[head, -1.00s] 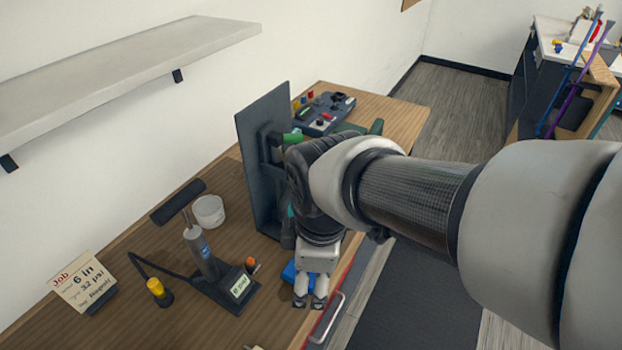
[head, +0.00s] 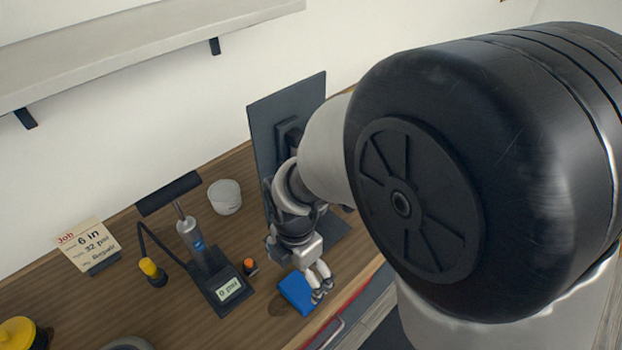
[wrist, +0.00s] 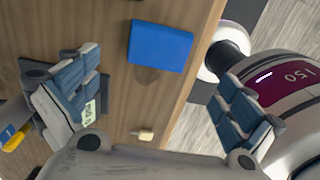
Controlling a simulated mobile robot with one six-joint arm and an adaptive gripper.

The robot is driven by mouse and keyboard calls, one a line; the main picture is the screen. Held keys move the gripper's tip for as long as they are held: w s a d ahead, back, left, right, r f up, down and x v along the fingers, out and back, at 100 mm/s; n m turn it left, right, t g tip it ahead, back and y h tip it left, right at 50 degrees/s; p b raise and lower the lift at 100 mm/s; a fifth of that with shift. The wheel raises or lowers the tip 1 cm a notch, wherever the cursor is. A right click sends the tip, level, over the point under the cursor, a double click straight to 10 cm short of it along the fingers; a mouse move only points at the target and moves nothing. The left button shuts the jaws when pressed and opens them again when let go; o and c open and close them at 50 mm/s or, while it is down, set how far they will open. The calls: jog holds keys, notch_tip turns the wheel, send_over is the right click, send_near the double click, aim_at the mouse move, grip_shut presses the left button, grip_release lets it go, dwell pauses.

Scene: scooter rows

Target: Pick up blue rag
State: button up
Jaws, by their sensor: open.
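The blue rag (head: 297,291) lies folded and flat on the wooden bench near its front edge. It also shows in the wrist view (wrist: 160,47), at the upper middle, beyond the fingertips. My gripper (head: 322,284) is at the rag's right side in the head view and overlaps its edge there. In the wrist view my gripper (wrist: 158,95) has its two fingers spread wide with nothing between them but bench and floor. Whether the fingertips touch the rag cannot be told.
A pump with a gauge base (head: 229,290), an orange-capped item (head: 250,266), a yellow-topped item (head: 151,270) and a white cup (head: 225,197) stand left of the rag. A dark upright panel (head: 262,125) stands behind my arm. The bench's front edge is close to the rag.

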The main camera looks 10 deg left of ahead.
aim_at(300, 289)
notch_tip(300, 289, down, 8)
jog(key=b, duration=0.3)
jog(key=shift+w+f, duration=0.1)
jog(key=shift+f, duration=0.15)
jog(key=shift+c, duration=0.4)
jog(key=c, duration=0.8)
